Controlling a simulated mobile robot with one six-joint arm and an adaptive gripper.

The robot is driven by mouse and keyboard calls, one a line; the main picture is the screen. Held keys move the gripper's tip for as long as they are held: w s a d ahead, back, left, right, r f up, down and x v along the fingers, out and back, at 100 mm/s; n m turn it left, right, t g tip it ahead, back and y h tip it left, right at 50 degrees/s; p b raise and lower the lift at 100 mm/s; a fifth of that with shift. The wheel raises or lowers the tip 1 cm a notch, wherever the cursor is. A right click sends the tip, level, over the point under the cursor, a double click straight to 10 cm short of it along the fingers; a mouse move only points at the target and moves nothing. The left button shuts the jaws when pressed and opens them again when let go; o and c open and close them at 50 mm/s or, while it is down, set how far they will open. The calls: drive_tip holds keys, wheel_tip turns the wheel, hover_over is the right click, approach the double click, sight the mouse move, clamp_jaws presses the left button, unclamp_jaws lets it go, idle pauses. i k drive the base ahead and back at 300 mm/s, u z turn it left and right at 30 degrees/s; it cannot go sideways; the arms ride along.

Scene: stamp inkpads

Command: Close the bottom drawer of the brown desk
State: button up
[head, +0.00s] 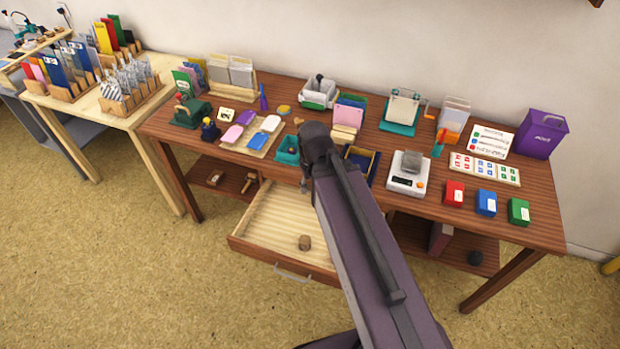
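The brown desk (225,164) stands against the wall. Its bottom drawer (268,220) is pulled well out toward me, with a pale slatted floor and a brown front. A grey bar handle (293,275) is on the drawer front. A small brown cylinder (305,243) lies in the drawer. My dark arm reaches from the lower right over the drawer's right side to the desk's front edge. Only a small dark tip of my gripper (304,186) shows below the arm's far end, above the back of the drawer. Its fingers are mostly hidden, and I see nothing held.
The desk top carries inkpads, a scale (408,178), card holders and a purple bin (541,134). Open shelves flank the drawer, with a wooden stamp (249,183) at left and a dark round object (475,258) at right. The floor before the drawer is clear at left.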

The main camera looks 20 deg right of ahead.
sight(269, 231)
drive_tip(key=u, duration=0.35)
drive_tip(key=k, duration=0.85)
drive_tip(key=z, duration=0.2)
drive_tip(key=i, duration=0.5)
drive_tip(key=z, duration=0.1)
